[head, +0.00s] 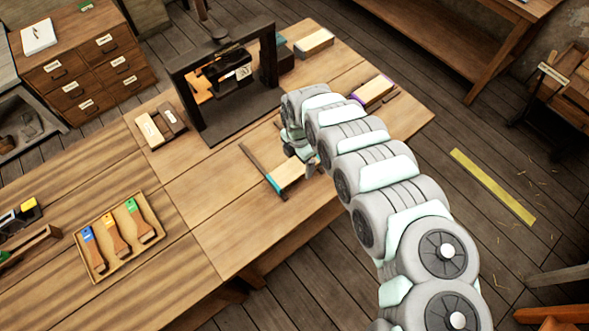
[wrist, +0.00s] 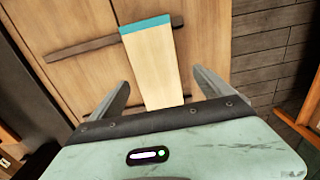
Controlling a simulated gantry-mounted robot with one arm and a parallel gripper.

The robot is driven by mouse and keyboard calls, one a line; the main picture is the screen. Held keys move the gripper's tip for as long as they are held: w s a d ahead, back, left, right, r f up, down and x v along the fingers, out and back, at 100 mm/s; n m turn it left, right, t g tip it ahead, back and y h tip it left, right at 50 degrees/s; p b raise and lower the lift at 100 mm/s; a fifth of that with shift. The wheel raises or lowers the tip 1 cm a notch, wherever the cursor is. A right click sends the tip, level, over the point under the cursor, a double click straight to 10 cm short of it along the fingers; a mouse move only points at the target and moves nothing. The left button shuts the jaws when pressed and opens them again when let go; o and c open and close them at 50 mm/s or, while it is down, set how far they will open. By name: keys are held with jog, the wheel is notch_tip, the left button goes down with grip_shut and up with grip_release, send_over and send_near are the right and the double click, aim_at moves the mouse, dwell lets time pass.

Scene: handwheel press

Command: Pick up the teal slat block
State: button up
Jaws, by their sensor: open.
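The teal slat block is a pale wooden slat with a teal end. It lies on the workbench near its front edge in the head view (head: 288,171), partly hidden by my gripper (head: 301,160). In the wrist view the block (wrist: 150,60) runs lengthwise between the two fingers, its teal end pointing away. My gripper (wrist: 160,80) is open, with one finger on each side of the block and a gap on both sides. Its near end is hidden behind the gripper body. I cannot tell how far above the bench the fingertips are.
A thin dark bar (head: 256,163) lies on the bench beside the teal end. The black press frame (head: 188,100) stands behind. A purple-ended block (head: 374,90) lies right of my arm. A tray (head: 150,246) of colored-handled tools sits left. Bare bench (head: 225,215) lies between.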

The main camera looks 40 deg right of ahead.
aim_at(297, 166)
jog(key=f, duration=0.3)
jog(key=shift+w, duration=0.3)
jog(key=shift+d+f, duration=0.1)
jog(key=shift+f, duration=0.55)
jog(key=c, duration=1.8)
